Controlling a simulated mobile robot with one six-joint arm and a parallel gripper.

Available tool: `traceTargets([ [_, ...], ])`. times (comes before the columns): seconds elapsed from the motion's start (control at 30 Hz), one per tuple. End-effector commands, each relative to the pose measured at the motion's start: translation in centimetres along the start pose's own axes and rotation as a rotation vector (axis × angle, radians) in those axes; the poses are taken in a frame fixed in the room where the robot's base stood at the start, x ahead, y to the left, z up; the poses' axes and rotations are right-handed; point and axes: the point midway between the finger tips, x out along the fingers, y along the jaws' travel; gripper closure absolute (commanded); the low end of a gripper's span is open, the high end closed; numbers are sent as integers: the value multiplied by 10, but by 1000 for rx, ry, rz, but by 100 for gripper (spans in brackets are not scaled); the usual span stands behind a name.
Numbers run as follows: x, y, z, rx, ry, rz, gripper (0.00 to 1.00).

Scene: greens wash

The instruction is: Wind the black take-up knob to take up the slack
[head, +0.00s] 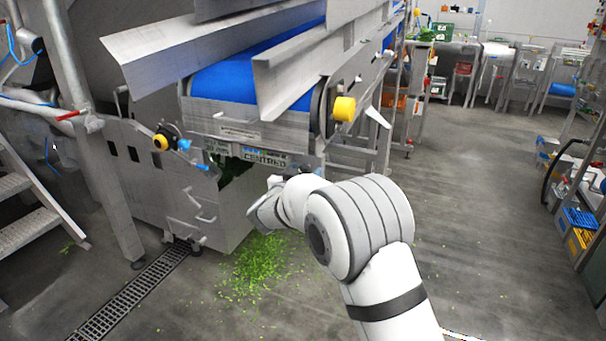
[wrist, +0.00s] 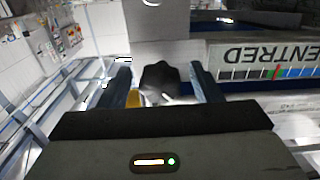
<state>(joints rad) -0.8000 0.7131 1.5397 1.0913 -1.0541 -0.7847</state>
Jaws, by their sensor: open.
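The black take-up knob (wrist: 160,77) shows in the wrist view, between the two fingers of my gripper (wrist: 164,84). The fingers are spread, with a gap visible on each side of the knob. How deep the knob sits between the fingers is hard to tell. In the head view I cannot make out this knob; my arm covers part of that area. The plate reading "CENTRED" (head: 265,161) is on the front of the conveyor. It appears upside down in the wrist view (wrist: 265,55), right of the knob, with a coloured scale and a red mark.
The blue belt (head: 255,72) runs between metal guards above. A yellow-capped part (head: 344,108) sticks out at the conveyor's right side, and another yellow knob (head: 160,142) is at left. Green scraps (head: 258,265) lie on the floor near a drain grate (head: 130,298). Floor at right is open.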

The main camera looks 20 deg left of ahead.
Motion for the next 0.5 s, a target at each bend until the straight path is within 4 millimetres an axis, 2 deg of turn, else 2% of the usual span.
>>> traceTargets([
  [0.3, 4, 0, 0, -1, 0, -1, 42],
  [0.5, 3, 0, 0, -1, 0, -1, 58],
])
